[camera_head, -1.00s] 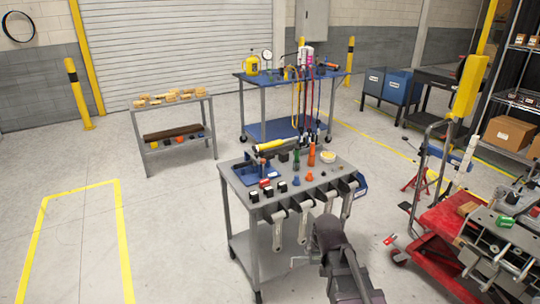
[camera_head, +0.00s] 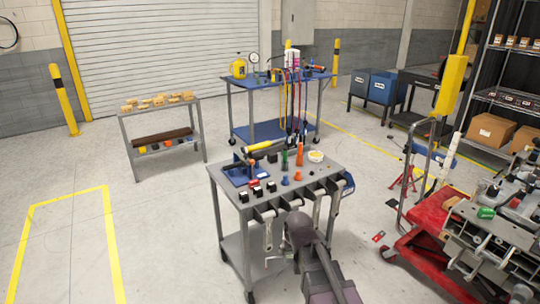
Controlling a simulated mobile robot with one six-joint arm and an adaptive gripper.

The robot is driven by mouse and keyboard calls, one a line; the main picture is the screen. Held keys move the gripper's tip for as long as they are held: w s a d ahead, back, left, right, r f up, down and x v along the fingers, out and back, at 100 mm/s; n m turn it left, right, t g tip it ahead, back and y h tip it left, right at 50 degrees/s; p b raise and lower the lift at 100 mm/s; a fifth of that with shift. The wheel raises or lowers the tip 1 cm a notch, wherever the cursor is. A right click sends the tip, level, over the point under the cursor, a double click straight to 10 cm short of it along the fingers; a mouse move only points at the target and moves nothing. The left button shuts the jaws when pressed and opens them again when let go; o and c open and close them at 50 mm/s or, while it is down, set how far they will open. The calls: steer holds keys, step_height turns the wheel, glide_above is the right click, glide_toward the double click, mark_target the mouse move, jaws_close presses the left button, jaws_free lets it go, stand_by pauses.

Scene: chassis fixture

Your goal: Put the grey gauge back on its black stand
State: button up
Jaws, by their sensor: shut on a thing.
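My arm reaches up from the bottom, and my gripper (camera_head: 298,228) is at the front edge of the grey cart (camera_head: 322,172), low beside the hanging wrenches. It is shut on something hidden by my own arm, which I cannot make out. I cannot pick out the grey gauge. A white round dial (camera_head: 252,58) stands on the blue cart at the back, and I cannot tell whether it belongs to the task. Small black blocks (camera_head: 257,191) sit at the left front of the grey cart's top. I cannot tell which black item is the stand.
The blue cart (camera_head: 285,80) stands behind. A red trolley (camera_head: 440,236) with machine parts is at right. Floor is clear at left.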

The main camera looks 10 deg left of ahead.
steer(key=shift+d, duration=0.1)
steer(key=shift+r, duration=0.1)
step_height(320, 180, up, 4)
steer(key=p, duration=0.4)
steer(key=shift+w, duration=0.1)
steer(key=shift+w, duration=0.1)
stand_by(0.6)
